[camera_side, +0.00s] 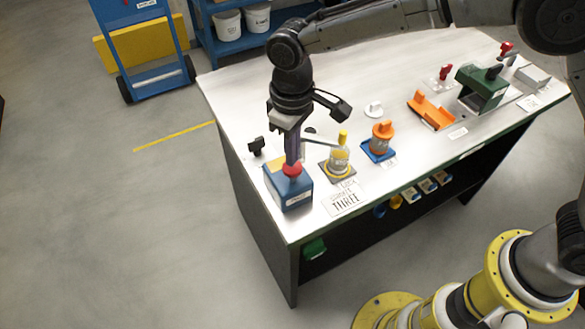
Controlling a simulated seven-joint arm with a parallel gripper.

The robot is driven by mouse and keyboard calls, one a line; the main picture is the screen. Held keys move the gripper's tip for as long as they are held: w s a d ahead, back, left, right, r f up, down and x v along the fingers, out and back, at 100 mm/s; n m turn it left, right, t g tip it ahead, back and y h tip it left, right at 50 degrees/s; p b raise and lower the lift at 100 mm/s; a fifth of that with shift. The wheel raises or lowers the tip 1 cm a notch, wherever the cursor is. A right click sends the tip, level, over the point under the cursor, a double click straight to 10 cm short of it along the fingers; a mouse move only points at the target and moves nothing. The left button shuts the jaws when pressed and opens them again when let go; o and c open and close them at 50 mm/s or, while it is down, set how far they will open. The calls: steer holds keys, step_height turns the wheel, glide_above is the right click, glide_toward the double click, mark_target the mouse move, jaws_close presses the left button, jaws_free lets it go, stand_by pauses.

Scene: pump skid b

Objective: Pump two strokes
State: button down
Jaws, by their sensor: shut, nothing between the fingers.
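A blue box (288,190) with a red knob (291,171) on top stands at the near left corner of the white bench. My gripper (291,161) points down with its fingers shut, right over the red knob. The tips appear to touch it or sit just above; I cannot tell which, nor whether the knob is pressed down. To its right a yellow fitting (341,158) with an upright yellow top stands on a dark base, with a pale bar reaching left from it. I cannot tell which of these is the pump.
A printed card (344,198) lies at the bench's front edge. A small black fitting (256,146) stands left of my gripper. An orange-topped fitting (382,136), an orange bracket (431,111) and a green housing (482,88) stand to the right. The bench's back left is clear.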

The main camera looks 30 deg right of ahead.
steer(key=shift+f, duration=1.75)
steer(key=shift+r, duration=3.55)
